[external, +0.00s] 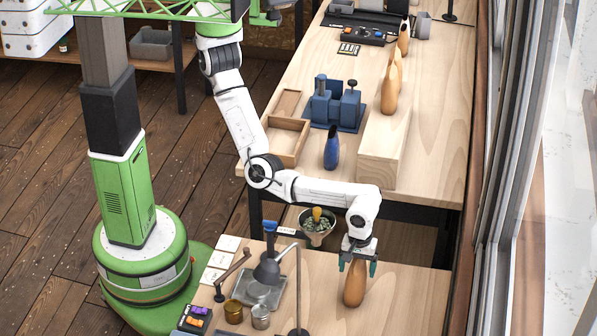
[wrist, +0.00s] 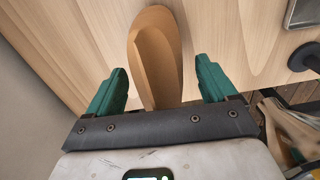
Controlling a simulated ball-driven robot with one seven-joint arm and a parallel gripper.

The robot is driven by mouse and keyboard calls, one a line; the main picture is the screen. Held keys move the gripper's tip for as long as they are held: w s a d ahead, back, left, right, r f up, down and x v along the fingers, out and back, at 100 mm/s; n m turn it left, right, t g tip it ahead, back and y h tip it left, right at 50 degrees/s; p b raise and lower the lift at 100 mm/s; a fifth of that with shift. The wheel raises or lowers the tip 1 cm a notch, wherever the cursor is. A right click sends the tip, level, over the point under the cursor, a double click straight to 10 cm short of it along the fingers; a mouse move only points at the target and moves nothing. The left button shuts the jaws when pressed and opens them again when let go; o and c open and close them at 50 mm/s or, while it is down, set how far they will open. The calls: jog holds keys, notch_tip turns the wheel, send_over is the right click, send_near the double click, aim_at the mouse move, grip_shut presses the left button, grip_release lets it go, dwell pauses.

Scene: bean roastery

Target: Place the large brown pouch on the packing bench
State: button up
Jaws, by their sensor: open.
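A brown pouch (external: 354,287) stands on the near wooden bench (external: 405,300), at its right part in the external view. My gripper (external: 357,266) is above it, pointing down, with its green fingers apart on either side of the pouch's upper part. In the wrist view the pouch (wrist: 155,55) lies between the two open fingers of my gripper (wrist: 160,78), a gap showing on each side. Another brown pouch (external: 389,88) stands on a pale wooden block (external: 385,150) on the far bench (external: 440,110). A smaller brown pouch (external: 403,40) stands farther back.
The far bench also holds a dark blue pouch (external: 331,150), a blue device (external: 338,105) and a wooden tray (external: 288,135).

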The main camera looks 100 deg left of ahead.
grip_shut()
dwell(0.8)
